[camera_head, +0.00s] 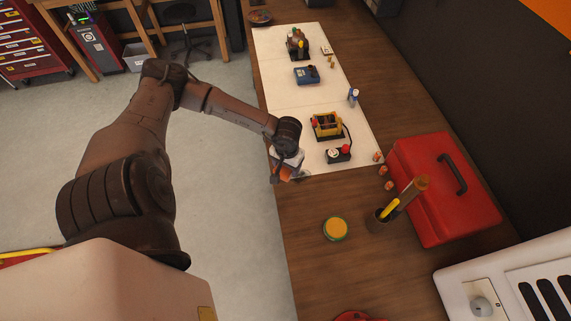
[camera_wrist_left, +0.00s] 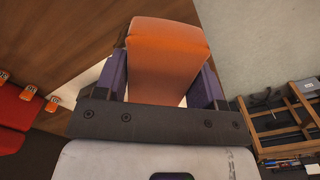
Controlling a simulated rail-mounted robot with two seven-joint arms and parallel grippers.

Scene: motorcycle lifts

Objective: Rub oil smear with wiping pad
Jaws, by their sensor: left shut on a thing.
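My left gripper (camera_head: 286,172) is at the near left corner of the white mat (camera_head: 315,165), at the workbench's left edge. It is shut on an orange wiping pad (camera_head: 287,174). In the left wrist view the pad (camera_wrist_left: 168,50) sits between the two purple fingers of the gripper (camera_wrist_left: 166,82) and sticks out beyond them. A small greyish patch, perhaps the oil smear (camera_head: 303,175), shows on the mat just right of the gripper. The pad hides much of the surface beyond it, so contact cannot be told. My right gripper is not in view.
A control box with a red button (camera_head: 339,153) and a yellow device (camera_head: 327,126) stand close by on the mat. A red toolbox (camera_head: 443,190), a dark cup with tools (camera_head: 379,220) and a green-rimmed yellow tin (camera_head: 336,229) stand nearer. Bare wood lies around the tin.

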